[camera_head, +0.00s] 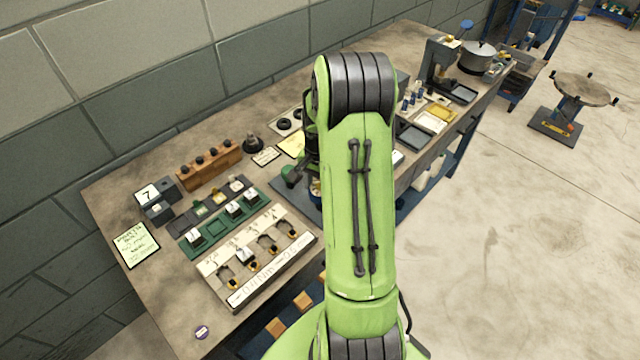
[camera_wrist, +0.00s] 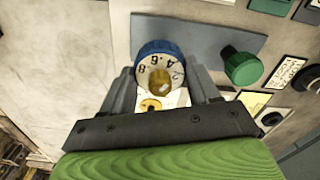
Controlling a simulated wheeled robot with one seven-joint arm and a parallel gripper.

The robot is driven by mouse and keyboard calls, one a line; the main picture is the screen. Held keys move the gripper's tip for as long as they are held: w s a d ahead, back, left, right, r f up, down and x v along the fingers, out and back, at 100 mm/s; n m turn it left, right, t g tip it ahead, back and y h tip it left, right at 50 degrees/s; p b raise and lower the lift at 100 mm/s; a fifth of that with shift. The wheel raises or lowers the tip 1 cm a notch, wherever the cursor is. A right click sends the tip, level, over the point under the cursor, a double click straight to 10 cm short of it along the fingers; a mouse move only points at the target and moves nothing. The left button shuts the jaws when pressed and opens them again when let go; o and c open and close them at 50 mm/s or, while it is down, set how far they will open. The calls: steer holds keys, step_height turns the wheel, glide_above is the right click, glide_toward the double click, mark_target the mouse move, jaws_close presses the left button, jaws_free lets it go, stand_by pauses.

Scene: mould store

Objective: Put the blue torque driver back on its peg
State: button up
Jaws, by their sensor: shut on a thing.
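The blue torque driver (camera_wrist: 150,48) shows in the wrist view as a blue-rimmed round dial with numbers and a brass-coloured centre. My gripper (camera_wrist: 163,84) is shut on it, with a dark finger on each side. The driver is over a blue-grey board (camera_wrist: 203,40); I cannot tell whether it touches the board. A green knobbed driver (camera_wrist: 243,66) is on the board to the right. In the head view the board (camera_head: 284,188) and green driver (camera_head: 291,176) show left of my arm, which hides most of my gripper. I cannot make out an empty peg.
In the head view a white labelled rack (camera_head: 225,293), a green tray (camera_head: 190,251) and a wooden block with black knobs (camera_head: 185,181) crowd the bench to the left. Yellow and grey trays (camera_head: 412,137) and a pot (camera_head: 478,58) stand farther right.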

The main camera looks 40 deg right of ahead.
steer(key=shift+f+b, duration=0.75)
steer(key=shift+f, duration=0.2)
stand_by(0.4)
steer(key=o, duration=1.4)
steer(key=shift+r, duration=0.15)
steer(key=shift+r+p, duration=2.85)
steer(key=shift+r, duration=0.85)
